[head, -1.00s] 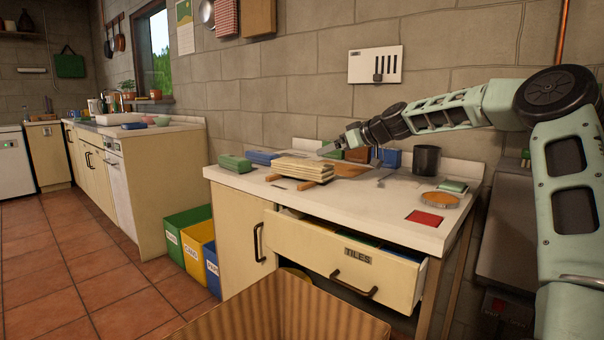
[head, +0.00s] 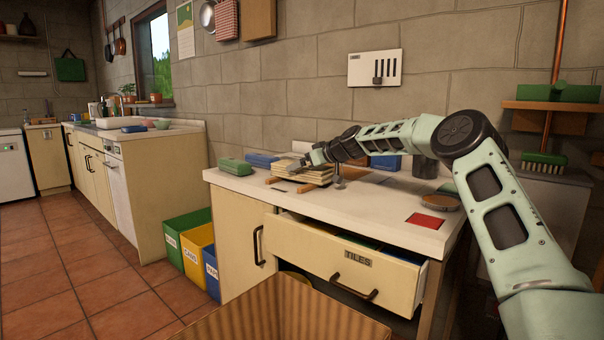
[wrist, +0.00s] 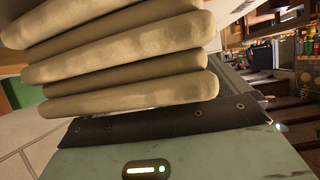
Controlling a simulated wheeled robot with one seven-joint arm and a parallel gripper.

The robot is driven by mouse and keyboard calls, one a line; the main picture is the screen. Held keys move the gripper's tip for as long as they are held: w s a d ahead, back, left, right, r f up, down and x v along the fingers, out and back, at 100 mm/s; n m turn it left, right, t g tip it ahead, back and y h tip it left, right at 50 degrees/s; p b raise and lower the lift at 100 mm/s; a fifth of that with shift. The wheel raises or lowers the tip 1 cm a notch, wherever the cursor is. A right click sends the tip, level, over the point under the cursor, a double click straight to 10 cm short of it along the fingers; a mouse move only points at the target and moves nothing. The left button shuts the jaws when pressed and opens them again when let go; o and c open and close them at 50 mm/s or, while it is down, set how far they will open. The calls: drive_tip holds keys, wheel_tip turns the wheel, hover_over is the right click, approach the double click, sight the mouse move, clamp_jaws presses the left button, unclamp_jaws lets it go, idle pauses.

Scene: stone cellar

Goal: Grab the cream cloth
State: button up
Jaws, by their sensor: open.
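The cream cloth (head: 288,173) is a folded stack of several layers on wooden bars (head: 312,186) on the white counter. It fills the upper left of the wrist view (wrist: 120,55), close to the camera. My gripper (head: 300,164) is at the right side and top of the cloth and partly covers it in the head view. My gripper is open. I cannot tell whether a finger touches the cloth, and the fingertips are hard to make out.
A dark cup (head: 425,166) and a red square (head: 425,220) are to the right.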

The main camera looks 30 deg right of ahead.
drive_tip(key=c, duration=1.1)
